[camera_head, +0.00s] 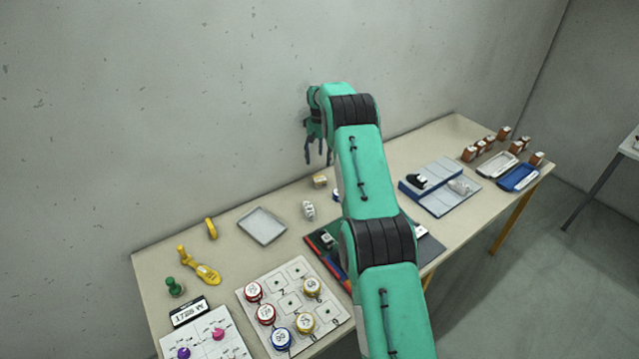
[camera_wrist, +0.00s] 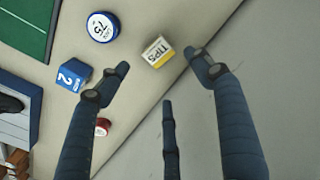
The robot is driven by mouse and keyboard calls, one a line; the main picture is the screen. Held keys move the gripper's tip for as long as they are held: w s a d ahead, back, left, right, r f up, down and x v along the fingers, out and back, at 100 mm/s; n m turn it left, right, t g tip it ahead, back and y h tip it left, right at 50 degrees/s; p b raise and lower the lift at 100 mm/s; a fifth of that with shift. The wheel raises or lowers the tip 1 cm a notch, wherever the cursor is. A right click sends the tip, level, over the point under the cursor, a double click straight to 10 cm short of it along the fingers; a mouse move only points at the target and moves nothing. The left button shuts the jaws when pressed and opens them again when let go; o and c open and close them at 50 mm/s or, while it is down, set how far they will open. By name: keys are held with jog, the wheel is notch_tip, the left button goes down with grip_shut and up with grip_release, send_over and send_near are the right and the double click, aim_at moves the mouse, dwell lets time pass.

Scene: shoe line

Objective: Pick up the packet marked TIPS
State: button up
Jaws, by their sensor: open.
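The packet marked TIPS (camera_wrist: 155,51) is a small box with a white labelled top and a yellowish side, in the wrist view. It sits on the table near the edge along the wall. In the head view, a small tan box (camera_head: 320,181) below my gripper appears to be it. My gripper (camera_head: 318,158) is open and empty above the table, near the wall. In the wrist view, its fingers (camera_wrist: 160,64) are spread, with the packet showing between and just beyond two of the tips. They look apart from the packet.
A blue round tin marked 75 (camera_wrist: 102,27), a blue block marked 2 (camera_wrist: 72,75) and a red round thing (camera_wrist: 103,127) are near the packet. A green mat (camera_wrist: 22,25) lies beyond. An empty grey tray (camera_head: 262,226) stands left. The wall (camera_head: 200,100) closes the back.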

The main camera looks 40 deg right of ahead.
send_over(320, 179)
jog(key=f, duration=0.7)
jog(key=shift+w+f, duration=0.2)
jog(key=shift+w, duration=0.15)
jog(key=shift+f, duration=0.1)
jog(key=shift+s+f+b, duration=0.15)
jog(key=shift+f+b, duration=0.3)
jog(key=shift+f, duration=2)
jog(key=shift+c, duration=0.5)
grip_shut()
jog(key=shift+r, duration=0.1)
